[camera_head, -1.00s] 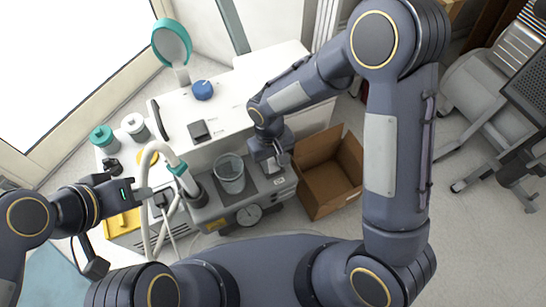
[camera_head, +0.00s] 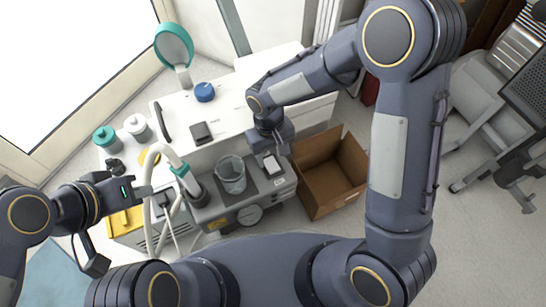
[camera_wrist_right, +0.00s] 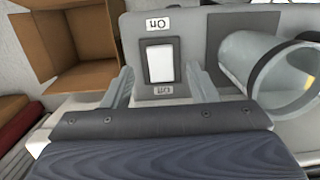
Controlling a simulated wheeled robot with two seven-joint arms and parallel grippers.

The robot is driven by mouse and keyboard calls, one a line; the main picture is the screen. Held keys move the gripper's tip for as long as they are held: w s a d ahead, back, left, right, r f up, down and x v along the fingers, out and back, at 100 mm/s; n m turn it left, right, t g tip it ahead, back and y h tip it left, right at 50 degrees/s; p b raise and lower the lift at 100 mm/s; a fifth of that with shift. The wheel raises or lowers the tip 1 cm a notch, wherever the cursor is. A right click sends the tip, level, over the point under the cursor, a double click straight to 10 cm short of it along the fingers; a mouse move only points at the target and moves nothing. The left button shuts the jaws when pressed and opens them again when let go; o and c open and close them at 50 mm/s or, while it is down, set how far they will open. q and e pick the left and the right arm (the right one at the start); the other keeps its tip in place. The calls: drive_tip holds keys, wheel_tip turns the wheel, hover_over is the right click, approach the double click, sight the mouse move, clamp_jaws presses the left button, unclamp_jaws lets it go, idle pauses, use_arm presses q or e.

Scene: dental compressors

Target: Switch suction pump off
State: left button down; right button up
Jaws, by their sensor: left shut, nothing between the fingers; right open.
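The suction pump (camera_head: 222,216) is a grey unit with a round gauge on its front. Its white rocker switch (camera_head: 271,165) is on the top right. In the right wrist view the switch (camera_wrist_right: 160,62) is in a dark frame, with an upside-down "On" label above and an "Off" label below, partly covered. I cannot tell which side is pressed. My right gripper (camera_wrist_right: 159,72) is open and empty, its fingers appearing left and right of the switch; contact is unclear. In the head view it is just behind the switch. My left gripper (camera_head: 146,190) is shut and empty beside the white hose.
A clear canister (camera_head: 231,177) stands on the pump left of the switch. A white hose (camera_head: 149,225) with a green fitting rises at its left. An open cardboard box (camera_head: 328,175) is on the floor at right. A white cabinet (camera_head: 225,118) with jars stands behind.

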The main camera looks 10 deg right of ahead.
sight(272, 164)
drive_tip(key=r, duration=0.2)
drive_tip(key=r+p, duration=0.1)
drive_tip(key=r, duration=0.1)
drive_tip(key=shift+w+a, duration=0.1)
drive_tip(key=shift+w, duration=0.1)
drive_tip(key=s+d+r+m+t+y, duration=0.2)
drive_tip(key=s+d+r+y, duration=0.15)
drive_tip(key=d+r, duration=0.7)
drive_tip(key=s+d+r+m+t, duration=0.2)
drive_tip(key=s+d+r+t, duration=0.1)
drive_tip(key=s, duration=0.3)
drive_tip(key=s+d+r+m+t, duration=0.1)
drive_tip(key=s+d+r+t, duration=0.1)
drive_tip(key=s, duration=0.4)
wheel_tip(272, 164, up, 32)
drive_tip(key=p, duration=3.1)
drive_tip(key=shift+f+y, duration=0.15)
drive_tip(key=shift+y, duration=0.2)
